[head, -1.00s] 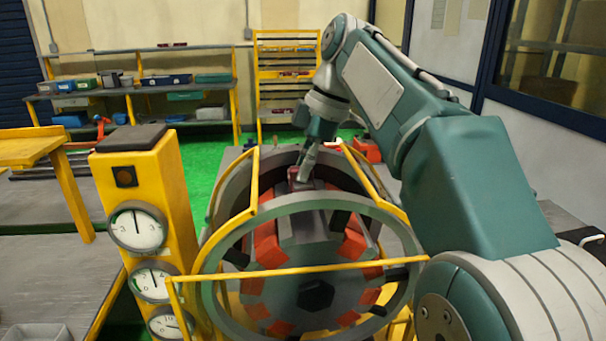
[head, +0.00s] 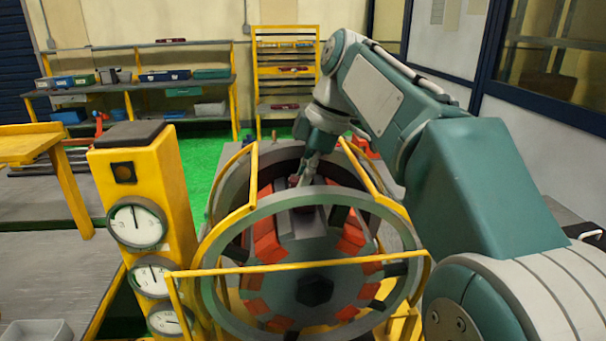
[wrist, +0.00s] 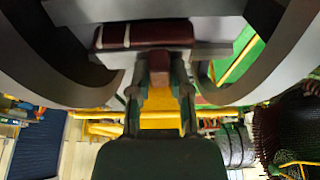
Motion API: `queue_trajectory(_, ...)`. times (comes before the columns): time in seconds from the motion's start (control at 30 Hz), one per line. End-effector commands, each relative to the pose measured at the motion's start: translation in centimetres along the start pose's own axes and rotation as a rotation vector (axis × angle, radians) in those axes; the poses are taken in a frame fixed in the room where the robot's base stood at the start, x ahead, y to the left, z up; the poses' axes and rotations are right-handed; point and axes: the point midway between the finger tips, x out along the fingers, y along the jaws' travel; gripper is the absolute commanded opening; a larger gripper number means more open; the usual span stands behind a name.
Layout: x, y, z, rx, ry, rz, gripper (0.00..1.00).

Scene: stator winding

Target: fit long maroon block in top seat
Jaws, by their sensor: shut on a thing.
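In the head view my gripper (head: 304,174) points down at the top of the round stator (head: 282,243). Only a small maroon piece (head: 293,181) shows beside the fingertips there. The top seat is mostly hidden by the gripper and the front ring, so I cannot tell whether the block touches it.
A grey front ring (head: 222,318) and yellow bars (head: 300,267) stand before the stator. Orange-red blocks (head: 267,241) sit around its core. A yellow gauge post (head: 165,195) stands close on the left. Shelves (head: 130,85) are far behind, with green floor between.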

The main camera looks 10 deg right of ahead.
Motion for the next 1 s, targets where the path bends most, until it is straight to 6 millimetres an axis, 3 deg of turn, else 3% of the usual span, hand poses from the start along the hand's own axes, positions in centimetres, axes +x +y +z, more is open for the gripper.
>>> queue_trajectory(0.67, 0.25, -0.05, 0.09, -0.001, 0.001, 0.002, 0.00)
queue_trajectory(0.7, 0.26, -0.04, 0.10, -0.001, 0.001, 0.002, 0.34)
queue_trajectory(0.77, 0.30, 0.00, 0.11, -0.001, 0.001, 0.001, 0.61)
queue_trajectory(0.8, 0.32, 0.01, 0.12, 0.000, 0.001, 0.001, 0.66)
queue_trajectory(1.0, 0.35, 0.02, 0.14, 0.000, 0.000, 0.000, 0.66)
